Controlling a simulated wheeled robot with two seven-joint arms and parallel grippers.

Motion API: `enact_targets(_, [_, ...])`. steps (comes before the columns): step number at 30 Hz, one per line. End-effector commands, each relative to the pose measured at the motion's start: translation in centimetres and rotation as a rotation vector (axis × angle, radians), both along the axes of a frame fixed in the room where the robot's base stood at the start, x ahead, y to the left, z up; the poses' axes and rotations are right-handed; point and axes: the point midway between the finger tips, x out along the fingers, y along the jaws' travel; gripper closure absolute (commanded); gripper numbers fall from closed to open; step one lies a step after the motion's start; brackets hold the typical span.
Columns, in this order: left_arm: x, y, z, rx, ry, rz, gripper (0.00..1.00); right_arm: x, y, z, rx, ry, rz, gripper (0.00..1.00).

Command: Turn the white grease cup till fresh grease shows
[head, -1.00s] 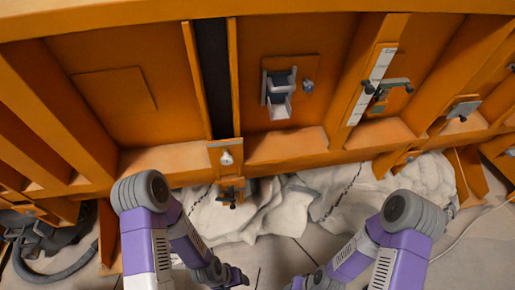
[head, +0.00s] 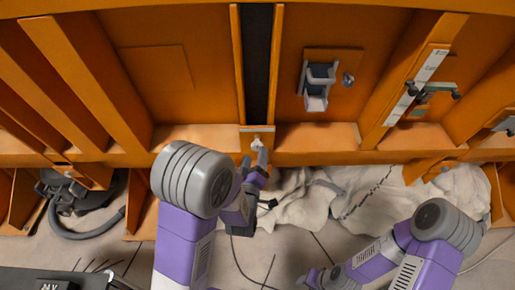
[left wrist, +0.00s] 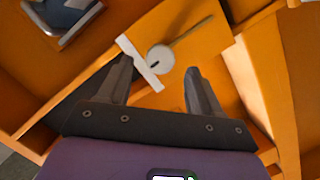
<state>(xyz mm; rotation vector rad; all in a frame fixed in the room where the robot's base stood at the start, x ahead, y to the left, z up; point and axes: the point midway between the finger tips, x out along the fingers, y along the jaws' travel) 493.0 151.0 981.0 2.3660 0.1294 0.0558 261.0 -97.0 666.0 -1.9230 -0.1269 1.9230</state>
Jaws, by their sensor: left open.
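The white grease cup (head: 257,143) sits on a small plate on the orange beam, below the dark vertical strip. In the left wrist view a pale round cup (left wrist: 160,58) with a thin rod beside it shows between the fingers, near a white strip. My left gripper (head: 258,160) is at the cup and partly covers it in the head view. In the left wrist view its fingers (left wrist: 157,68) are open, one on each side of the cup. I cannot tell whether they touch it. My right gripper (head: 314,279) is low, near the bottom edge, its fingers unclear.
A grey bracket (head: 318,84) and a small knob (head: 348,79) are fixed on the panel to the right. A white scale with a dark clamp (head: 435,88) is farther right. Crumpled white cloth (head: 305,200) lies below the beam. A dark hose (head: 85,225) lies at left.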

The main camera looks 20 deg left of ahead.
Motion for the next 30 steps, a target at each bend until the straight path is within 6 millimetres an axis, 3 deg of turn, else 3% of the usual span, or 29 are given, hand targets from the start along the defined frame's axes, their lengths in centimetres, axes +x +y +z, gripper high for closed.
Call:
enact_targets(1, [0.6, 0.1, -0.3, -0.001, -0.006, 0.000, 0.36, 0.0, 0.0, -1.1, 0.000, 0.000, 0.000, 0.57])
enact_targets(10, [4.8, 0.5, 0.0, 0.002, 0.000, -0.001, 0.36, 0.0, 0.0, -0.5, 0.000, 0.000, 0.000, 0.57])
enact_targets(22, [5.6, 0.6, -0.1, 0.002, 0.002, -0.002, 0.36, 0.0, 0.0, -0.5, 0.000, 0.000, 0.000, 0.57])
enact_targets(30, [5.6, 0.6, -0.1, 0.002, 0.002, -0.002, 0.77, 0.0, 0.0, -0.5, 0.000, 0.000, 0.000, 0.57])
